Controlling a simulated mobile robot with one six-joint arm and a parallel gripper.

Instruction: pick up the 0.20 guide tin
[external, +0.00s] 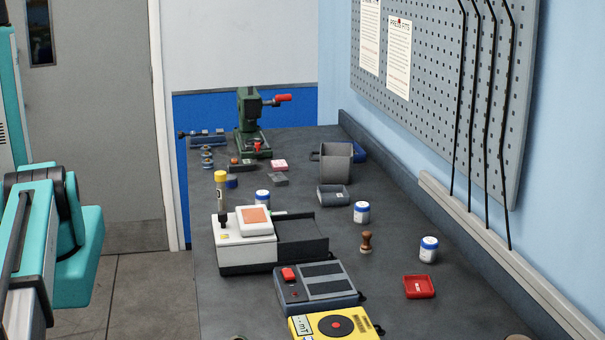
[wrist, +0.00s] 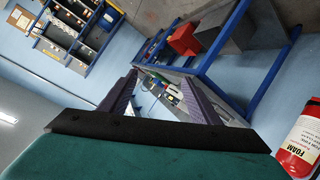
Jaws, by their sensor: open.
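Three small white tins with blue lids stand upright on the dark bench in the external view: one behind the white machine (external: 263,197), one right of the bench's middle (external: 362,213) and one farther right and nearer (external: 428,250). Their labels are too small to read, so I cannot tell which is the 0.20 guide tin. My gripper (wrist: 160,82) is open in the wrist view, its two purple fingers apart with nothing held between them. It is tilted and far from the bench. The external view shows only my teal arm at the left edge, well clear of the tins.
The bench (external: 335,247) also holds a white machine (external: 245,245), a grey device (external: 317,287), a yellow device (external: 333,325), a red tray (external: 418,287), a wooden stamp (external: 366,243), a grey cup (external: 336,165) and a green press (external: 250,125). A pegboard (external: 440,80) hangs right.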

